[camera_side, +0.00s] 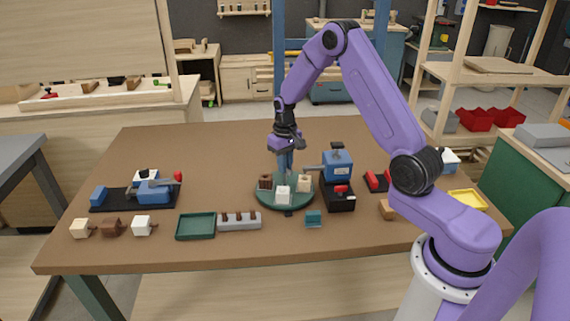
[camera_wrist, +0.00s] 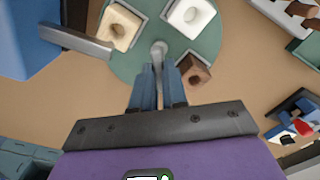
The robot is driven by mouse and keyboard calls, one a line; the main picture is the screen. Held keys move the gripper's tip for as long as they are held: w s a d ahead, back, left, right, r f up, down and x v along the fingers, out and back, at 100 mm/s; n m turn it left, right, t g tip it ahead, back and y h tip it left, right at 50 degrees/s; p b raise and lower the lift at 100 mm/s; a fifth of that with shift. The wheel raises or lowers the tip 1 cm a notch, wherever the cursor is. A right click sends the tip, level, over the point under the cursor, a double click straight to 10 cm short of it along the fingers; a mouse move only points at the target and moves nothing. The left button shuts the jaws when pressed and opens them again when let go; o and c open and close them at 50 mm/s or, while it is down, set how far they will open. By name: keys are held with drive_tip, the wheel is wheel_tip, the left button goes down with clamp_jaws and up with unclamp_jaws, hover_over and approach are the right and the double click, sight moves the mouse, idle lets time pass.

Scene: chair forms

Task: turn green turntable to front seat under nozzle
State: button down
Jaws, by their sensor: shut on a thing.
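The green turntable (camera_side: 268,198) stands mid-table and fills the upper middle of the wrist view (camera_wrist: 131,66). It bears a brown seat (camera_side: 265,181), a white seat (camera_side: 283,195) and a cream seat (camera_side: 303,183). They also show in the wrist view as brown (camera_wrist: 194,70), white (camera_wrist: 190,17) and cream (camera_wrist: 120,27). The grey nozzle (camera_wrist: 78,42) reaches from the blue machine (camera_side: 338,166) to beside the cream seat; whether it is directly above cannot be told. My gripper (camera_wrist: 158,92) points down at the turntable, its blue fingers shut on a grey peg (camera_wrist: 158,52).
The yellow tray (camera_side: 467,200) is far right. The table behind the turntable is clear.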

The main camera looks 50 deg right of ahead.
drive_tip(key=shift+r+n, duration=0.1)
drive_tip(key=shift+n, duration=1)
drive_tip(key=c, duration=1.2)
unclamp_jaws()
drive_tip(key=shift+o, duration=0.2)
wheel_tip(320, 180, up, 17)
drive_tip(key=shift+r, duration=0.2)
